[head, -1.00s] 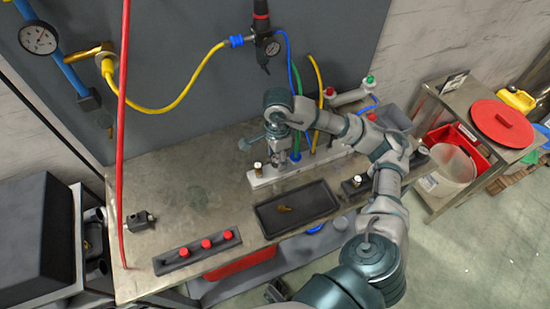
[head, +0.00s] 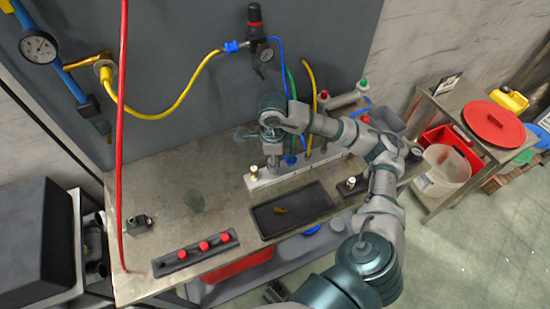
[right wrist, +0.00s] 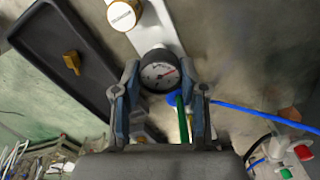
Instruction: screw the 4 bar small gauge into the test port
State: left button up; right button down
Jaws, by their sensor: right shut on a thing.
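My right gripper (head: 272,160) points down over the white manifold strip (head: 262,185) on the bench. In the right wrist view, its fingers (right wrist: 160,105) are shut on a small round gauge (right wrist: 160,70) with a white dial, dark rim and red needle. The dial's numbers are too small to read. My left gripper is not in view.
A black tray (head: 268,228) with a small brass fitting (head: 280,211) lies in front of the strip. A rack with red caps (head: 204,246) is at the front left. Green, blue and yellow hoses rise close behind my gripper.

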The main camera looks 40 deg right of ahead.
jog(key=m+p, duration=0.2)
jog(key=m, duration=0.5)
jog(key=shift+r+m, duration=0.15)
jog(key=shift+m, duration=0.25)
jog(key=m+p, duration=0.2)
jog(key=m, duration=0.5)
jog(key=c, duration=0.9)
grip_release()
jog(key=shift+m, duration=0.6)
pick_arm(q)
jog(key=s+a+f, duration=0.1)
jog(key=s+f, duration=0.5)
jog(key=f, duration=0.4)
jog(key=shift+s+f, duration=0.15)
pick_arm(e)
jog(key=shift+w+f, duration=0.15)
jog(key=shift+f, duration=0.15)
jog(key=o, duration=0.5)
jog(key=shift+o, duration=0.3)
jog(key=shift+r, duration=0.1)
notch_tip(320, 180, up, 12)
